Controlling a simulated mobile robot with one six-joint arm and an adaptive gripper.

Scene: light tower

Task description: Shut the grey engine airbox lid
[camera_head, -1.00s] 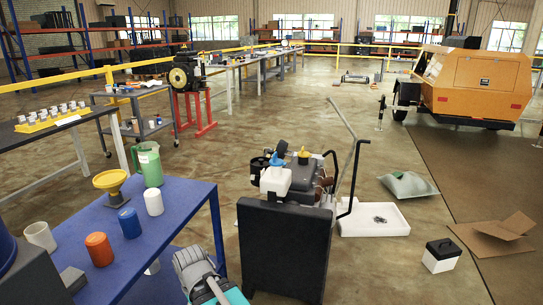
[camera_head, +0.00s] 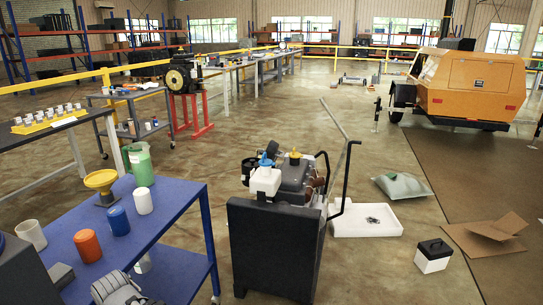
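The engine (camera_head: 292,178) stands in the middle, behind a dark upright panel (camera_head: 273,250). Its grey top is small in view. I cannot clearly pick out the airbox lid or tell whether it is open or shut. A white bottle (camera_head: 265,181) with a blue cap stands in front of the grey part and hides some of it. A yellow cap (camera_head: 295,154) shows on top. My gripper is not in view.
A blue table (camera_head: 165,225) with a green jug (camera_head: 139,164), yellow funnel (camera_head: 101,181) and several cups stands left. A bent black handle (camera_head: 346,180) rises right of the engine. A white tray (camera_head: 367,221), black-lidded box (camera_head: 433,256) and cardboard (camera_head: 490,235) lie right.

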